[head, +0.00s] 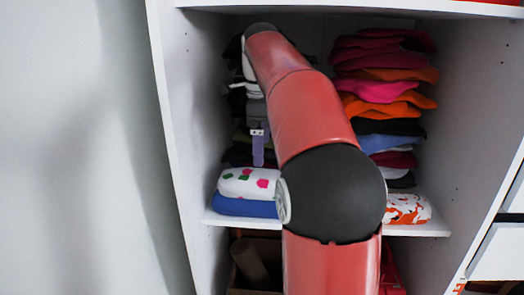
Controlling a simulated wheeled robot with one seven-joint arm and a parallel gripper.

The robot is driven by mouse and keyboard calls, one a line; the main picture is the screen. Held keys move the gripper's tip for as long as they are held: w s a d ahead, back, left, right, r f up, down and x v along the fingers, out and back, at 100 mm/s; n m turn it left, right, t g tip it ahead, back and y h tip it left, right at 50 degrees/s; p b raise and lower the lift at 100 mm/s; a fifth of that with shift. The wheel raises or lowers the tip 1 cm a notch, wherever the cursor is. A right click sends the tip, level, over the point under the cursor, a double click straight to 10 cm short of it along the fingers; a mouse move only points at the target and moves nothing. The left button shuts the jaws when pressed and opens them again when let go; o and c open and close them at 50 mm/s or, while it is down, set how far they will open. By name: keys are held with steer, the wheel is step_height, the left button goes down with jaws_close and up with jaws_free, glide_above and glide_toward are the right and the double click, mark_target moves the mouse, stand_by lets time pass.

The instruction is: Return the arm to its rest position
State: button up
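My red and black arm rises from the bottom centre of the head view and reaches up and away into the open wardrobe (172,95). Its far end is near the upper left of the compartment.
Folded clothes (385,75) are stacked on the right of the shelf (432,227). Another stack stands left, with a white patterned cloth (247,183) on a blue one (244,208). Both stacks are close to my arm. A brown item (250,262) is below. A plain wall (70,130) is left.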

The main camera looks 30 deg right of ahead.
stand_by(0.5)
steer(key=shift+s+a+n, duration=0.15)
steer(key=shift+a+n, duration=0.1)
steer(key=shift+n, duration=0.05)
steer(key=s+a+f+n+t, duration=0.2)
steer(key=s+a+f+n, duration=0.4)
steer(key=s+f+n, duration=0.2)
steer(key=s+a+f+n+t, duration=0.3)
steer(key=s+a+f+n, duration=0.4)
steer(key=s+n, duration=0.5)
step_height(320, 180, down, 2)
steer(key=n, duration=0.4)
steer(key=shift+f+n+t, duration=0.15)
steer(key=shift+n+t, duration=0.15)
steer(key=shift+a, duration=0.1)
